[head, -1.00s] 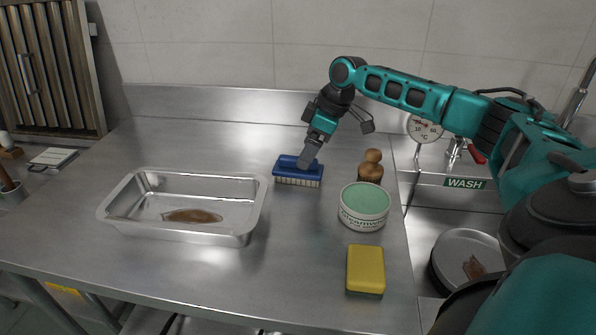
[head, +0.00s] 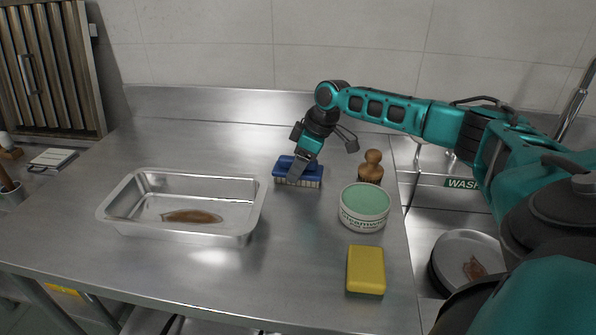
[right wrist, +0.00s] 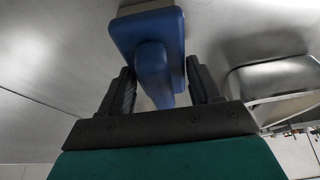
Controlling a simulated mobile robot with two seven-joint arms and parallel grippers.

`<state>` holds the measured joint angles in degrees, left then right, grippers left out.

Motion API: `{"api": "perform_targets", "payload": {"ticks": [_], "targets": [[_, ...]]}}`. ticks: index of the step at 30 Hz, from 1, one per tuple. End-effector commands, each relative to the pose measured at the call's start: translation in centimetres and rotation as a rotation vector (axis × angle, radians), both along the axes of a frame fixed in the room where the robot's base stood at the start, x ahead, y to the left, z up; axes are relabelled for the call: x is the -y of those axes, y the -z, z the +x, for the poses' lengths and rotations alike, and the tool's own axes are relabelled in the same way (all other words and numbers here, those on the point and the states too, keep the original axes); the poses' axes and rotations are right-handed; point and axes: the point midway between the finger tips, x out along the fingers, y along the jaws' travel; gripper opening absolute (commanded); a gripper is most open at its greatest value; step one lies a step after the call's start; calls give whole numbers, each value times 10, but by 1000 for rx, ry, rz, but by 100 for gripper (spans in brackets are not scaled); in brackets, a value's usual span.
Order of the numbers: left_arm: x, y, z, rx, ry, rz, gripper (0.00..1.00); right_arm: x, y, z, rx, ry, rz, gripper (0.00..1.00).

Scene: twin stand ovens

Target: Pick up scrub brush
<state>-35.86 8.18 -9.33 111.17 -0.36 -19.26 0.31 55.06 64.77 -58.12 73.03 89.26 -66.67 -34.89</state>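The scrub brush (head: 312,176) is blue with pale bristles and rests bristles down on the steel table, right of the metal pan. Its blue handle (right wrist: 153,70) and wide blue body (right wrist: 148,32) show in the right wrist view. My right gripper (head: 296,172) is down at the brush and covers part of it in the head view. In the right wrist view my right gripper (right wrist: 158,78) is open, with one finger on each side of the handle and a gap visible at the left finger. My left gripper is not in view.
A steel pan (head: 247,238) with a brown stain stands left. A green-topped tub (head: 364,203), a yellow sponge (head: 366,269) and a wooden-knobbed brush (head: 371,168) are to the right. A sink with a plate (head: 462,250) lies beyond the table's right edge.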

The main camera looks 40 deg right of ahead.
Motion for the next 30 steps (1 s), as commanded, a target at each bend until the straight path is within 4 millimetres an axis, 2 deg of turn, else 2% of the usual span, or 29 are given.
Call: {"api": "perform_targets", "payload": {"ticks": [1,11,19,23,26,30], "targets": [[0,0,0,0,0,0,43,0,0,0,0,0,0,58],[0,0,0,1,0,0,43,0,-1,0,1,0,1,27],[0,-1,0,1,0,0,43,0,-2,0,1,0,0,27],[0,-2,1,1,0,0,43,0,-11,1,3,0,1,27],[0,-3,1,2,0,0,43,0,-24,1,4,1,1,27],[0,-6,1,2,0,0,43,0,-54,1,6,-1,0,27]]}}
